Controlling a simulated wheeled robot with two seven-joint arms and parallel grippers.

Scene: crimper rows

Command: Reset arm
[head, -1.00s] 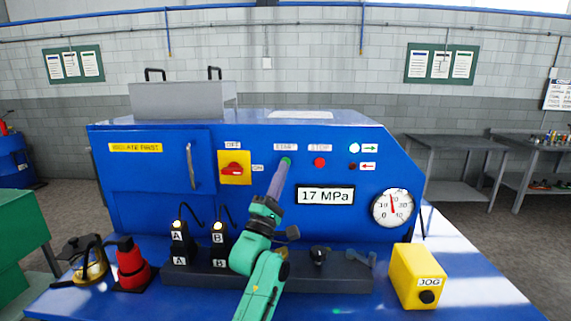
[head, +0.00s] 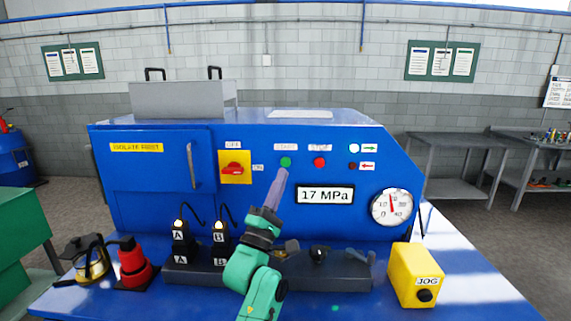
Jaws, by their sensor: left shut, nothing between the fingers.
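My left arm comes up from the bottom of the head view, with its gripper (head: 281,174) pointing up at the blue machine's front (head: 290,215). The gripper is shut and empty. Its tip is just below the green start button (head: 286,162), which is now uncovered. The red stop button (head: 320,162) is to its right. My right gripper is not in view.
A black block with lamps A and B (head: 218,235) stands at the machine's foot. A yellow JOG box (head: 416,276) is at right, a red bottle-like item (head: 134,263) at left.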

